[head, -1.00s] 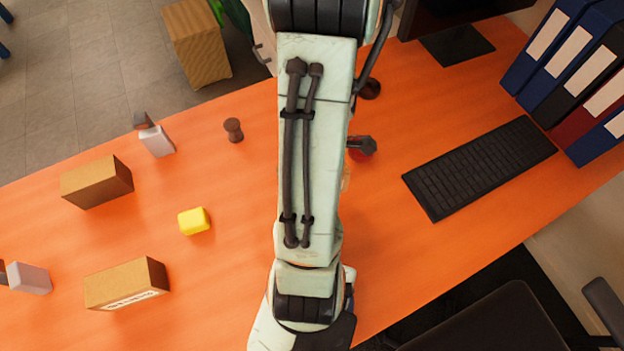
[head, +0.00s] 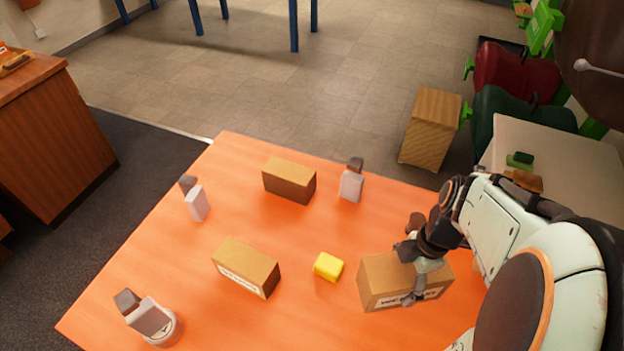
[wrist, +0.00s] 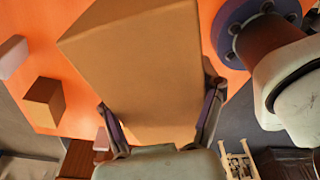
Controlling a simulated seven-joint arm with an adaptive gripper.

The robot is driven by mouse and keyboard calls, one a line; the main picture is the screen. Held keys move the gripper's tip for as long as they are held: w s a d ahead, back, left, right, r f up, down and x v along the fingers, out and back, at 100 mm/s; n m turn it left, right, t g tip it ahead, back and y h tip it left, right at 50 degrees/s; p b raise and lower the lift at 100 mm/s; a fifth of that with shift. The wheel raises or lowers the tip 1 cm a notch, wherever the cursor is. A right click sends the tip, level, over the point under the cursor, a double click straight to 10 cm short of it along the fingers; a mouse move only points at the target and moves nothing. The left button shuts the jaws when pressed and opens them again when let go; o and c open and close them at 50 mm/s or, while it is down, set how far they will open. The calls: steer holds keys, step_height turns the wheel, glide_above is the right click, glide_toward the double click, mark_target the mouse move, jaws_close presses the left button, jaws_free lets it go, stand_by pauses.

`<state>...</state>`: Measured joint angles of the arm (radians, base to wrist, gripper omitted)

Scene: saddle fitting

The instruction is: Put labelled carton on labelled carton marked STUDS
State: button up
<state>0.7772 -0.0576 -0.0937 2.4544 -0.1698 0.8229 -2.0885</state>
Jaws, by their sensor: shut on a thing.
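My gripper (head: 410,275) is at the right of the table in the head view, shut on a brown carton (head: 385,278) with a white label on its front side. In the wrist view this carton (wrist: 140,60) fills the space between the two fingers. I cannot tell whether it touches the table. A second labelled carton (head: 245,267) lies to its left on the table. A third brown carton (head: 289,180) stands farther back, with no label showing. The label words are too small to read, so I cannot tell which carton is marked STUDS.
A yellow block (head: 328,266) lies between the held carton and the labelled carton to its left. Pale items with dark tops stand at the back (head: 351,184), at the left (head: 196,203) and at the front left (head: 150,318). Orange table (head: 175,265) is bare between them.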

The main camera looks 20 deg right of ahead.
steer(key=w+a+r+n+g, duration=0.1)
steer(key=w+a+r+n, duration=0.2)
steer(key=a+n, duration=0.45)
steer(key=w+a+r+n, duration=0.3)
steer(key=a+n, duration=0.1)
steer(key=a, duration=0.7)
glide_above(241, 263)
steer(key=shift+h, duration=0.3)
steer(key=f, duration=0.9)
steer(key=shift+d+f, duration=0.2)
steer(key=shift+d, duration=0.15)
steer(key=shift+w+a+f, duration=0.1)
steer(key=shift+w+f, duration=0.05)
steer(key=shift+f, duration=0.8)
steer(key=shift+w+f, duration=0.1)
steer(key=shift+f, duration=0.8)
steer(key=o, duration=1.2)
steer(key=shift+f, duration=0.1)
steer(key=shift+o, duration=0.2)
